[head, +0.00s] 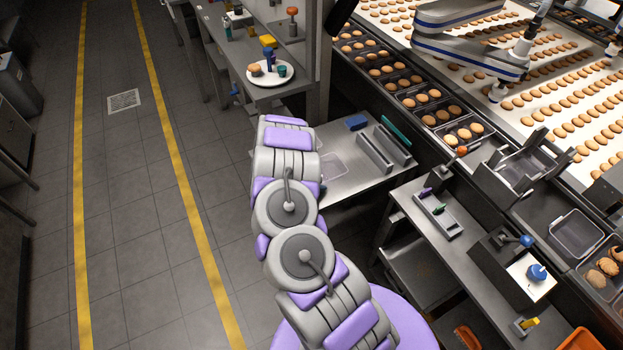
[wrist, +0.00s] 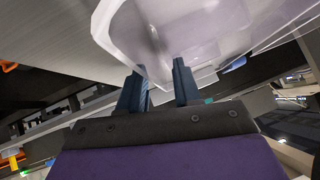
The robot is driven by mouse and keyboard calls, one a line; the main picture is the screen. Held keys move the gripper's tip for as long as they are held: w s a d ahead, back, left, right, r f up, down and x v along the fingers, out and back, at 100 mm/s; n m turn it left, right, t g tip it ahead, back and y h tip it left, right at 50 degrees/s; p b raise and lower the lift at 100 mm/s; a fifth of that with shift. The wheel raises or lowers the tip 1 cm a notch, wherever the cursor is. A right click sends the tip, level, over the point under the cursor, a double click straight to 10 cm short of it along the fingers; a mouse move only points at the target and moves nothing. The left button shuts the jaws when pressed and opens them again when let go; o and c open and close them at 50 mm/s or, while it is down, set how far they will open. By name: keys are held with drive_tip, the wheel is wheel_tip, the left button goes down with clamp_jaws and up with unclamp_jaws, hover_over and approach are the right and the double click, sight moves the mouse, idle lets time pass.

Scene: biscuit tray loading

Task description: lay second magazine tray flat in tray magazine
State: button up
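A clear plastic tray (head: 330,166) shows beside the end of my arm at the left part of the steel side table in the head view. In the wrist view the clear tray (wrist: 200,30) fills the top middle, tilted in the picture, with its near corner at my fingers. My gripper (wrist: 160,85) has its two dark blue fingers apart, with the tray's edge at or between their tips. I cannot tell whether they touch it. The arm hides my gripper in the head view. A grey upright holder (head: 541,147) beside the conveyor may be the tray magazine.
The steel table (head: 345,185) also bears grey rails (head: 375,153) and a blue block (head: 356,122). Another clear tray (head: 577,235) lies by the line at the right. Biscuit-filled trays (head: 427,96) line the conveyor. Open floor lies to the left.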

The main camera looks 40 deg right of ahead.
drive_tip(key=shift+s+d+f, duration=0.1)
drive_tip(key=shift+d+f, duration=0.05)
drive_tip(key=shift+d, duration=0.55)
drive_tip(key=shift+c, duration=1.3)
drive_tip(key=shift+a, duration=0.35)
clamp_jaws()
drive_tip(key=shift+d, duration=0.15)
